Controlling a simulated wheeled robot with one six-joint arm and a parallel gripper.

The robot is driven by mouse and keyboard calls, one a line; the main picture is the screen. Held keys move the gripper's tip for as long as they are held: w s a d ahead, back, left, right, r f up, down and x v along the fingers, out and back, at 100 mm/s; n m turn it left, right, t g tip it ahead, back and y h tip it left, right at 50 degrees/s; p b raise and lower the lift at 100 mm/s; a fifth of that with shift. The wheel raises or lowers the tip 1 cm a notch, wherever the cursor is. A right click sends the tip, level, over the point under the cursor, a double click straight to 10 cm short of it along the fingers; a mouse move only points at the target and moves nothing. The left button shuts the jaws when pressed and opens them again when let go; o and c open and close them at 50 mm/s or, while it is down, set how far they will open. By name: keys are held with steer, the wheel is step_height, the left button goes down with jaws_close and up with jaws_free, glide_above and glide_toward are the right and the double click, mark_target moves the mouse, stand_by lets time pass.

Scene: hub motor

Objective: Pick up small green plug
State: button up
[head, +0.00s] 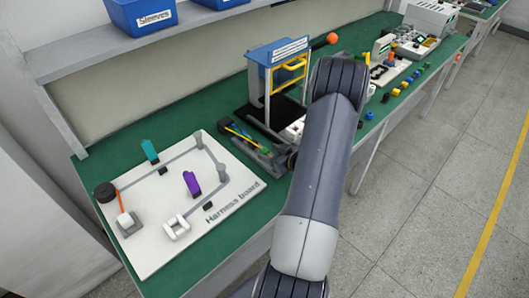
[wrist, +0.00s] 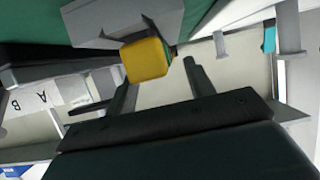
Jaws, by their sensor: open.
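I cannot tell for certain which piece is the small green plug. A small green piece (head: 264,151) shows in the head view at the dark holder, just left of my arm. In the wrist view a yellow block (wrist: 146,60) sits close ahead, between and just beyond the fingertips, with a thin green edge beside it. My gripper (wrist: 157,76) is open, its two dark fingers apart with nothing held between them. In the head view my arm hides most of the gripper, so its exact gap to the green piece is hidden.
The white harness board (head: 147,248) with a teal clip (head: 150,150) and purple clip (head: 191,183) lies to the left. A blue-topped stand (head: 277,52) with a yellow frame rises behind my arm. Several small coloured pieces line the bench's front edge at right.

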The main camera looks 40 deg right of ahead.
steer(key=shift+x, duration=1.05)
steer(key=c, duration=1.1)
steer(key=shift+o, duration=0.2)
steer(key=shift+r, duration=0.2)
